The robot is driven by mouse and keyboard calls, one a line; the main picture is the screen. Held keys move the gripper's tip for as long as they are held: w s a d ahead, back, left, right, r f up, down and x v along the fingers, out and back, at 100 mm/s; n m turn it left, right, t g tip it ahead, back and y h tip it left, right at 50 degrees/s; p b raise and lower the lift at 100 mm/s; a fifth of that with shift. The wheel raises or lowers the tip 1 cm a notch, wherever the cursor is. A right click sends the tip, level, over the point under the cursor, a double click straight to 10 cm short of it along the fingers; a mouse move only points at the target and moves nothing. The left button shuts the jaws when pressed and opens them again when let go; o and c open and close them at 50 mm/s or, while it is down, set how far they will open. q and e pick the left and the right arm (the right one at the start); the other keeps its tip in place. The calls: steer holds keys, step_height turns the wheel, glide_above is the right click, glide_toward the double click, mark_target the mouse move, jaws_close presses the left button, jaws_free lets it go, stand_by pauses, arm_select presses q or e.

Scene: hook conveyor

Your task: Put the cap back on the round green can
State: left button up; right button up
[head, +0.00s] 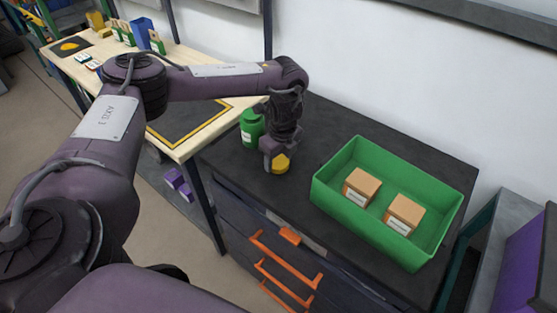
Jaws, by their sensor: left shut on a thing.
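The round green can (251,127) stands upright on the dark top of the drawer cabinet, partly hidden behind my left arm's wrist. My left gripper (276,160) points down just in front and to the right of the can. It is shut on a yellow cap (281,164), low over the cabinet top. Whether the cap touches the surface I cannot tell. The can's top is partly covered by my arm. My right gripper is not in view.
A green crate (335,203) with two cardboard boxes (362,186) stands to the right on the cabinet top (318,120). Orange drawer handles (283,262) are on the cabinet front. A wooden table (192,146) with a dark mat adjoins at the left.

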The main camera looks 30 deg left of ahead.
mark_target(279, 162)
arm_select(q)
steer(key=shift+r, duration=0.1)
